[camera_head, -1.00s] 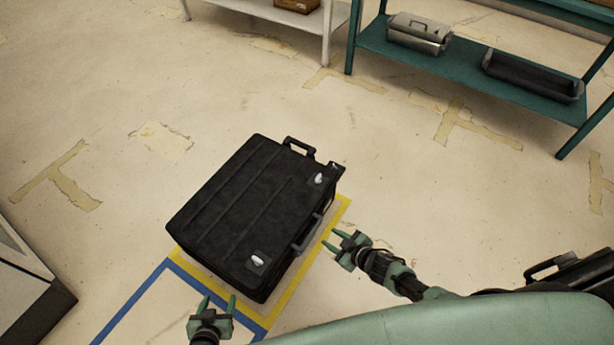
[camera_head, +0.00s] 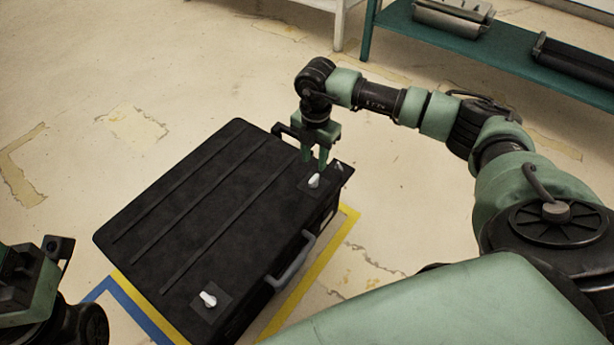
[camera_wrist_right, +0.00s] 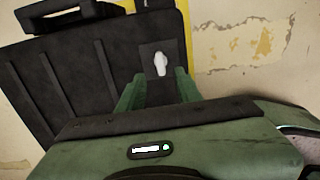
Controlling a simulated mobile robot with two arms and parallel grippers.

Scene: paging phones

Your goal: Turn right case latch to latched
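A black case (camera_head: 200,210) lies flat on the floor; it also fills the left of the wrist view (camera_wrist_right: 75,70). A second white latch knob (camera_head: 208,299) is at the near corner. My right gripper (camera_head: 315,168) points down, open, just over the far latch; contact cannot be told. My left arm's end (camera_head: 30,290) is at the lower left, fingers not visible.
A grey side handle (camera_head: 291,262) sticks out between the latches. Yellow tape (camera_head: 335,250) borders the case. A teal shelf (camera_head: 480,40) stands at the back right; the floor between is clear.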

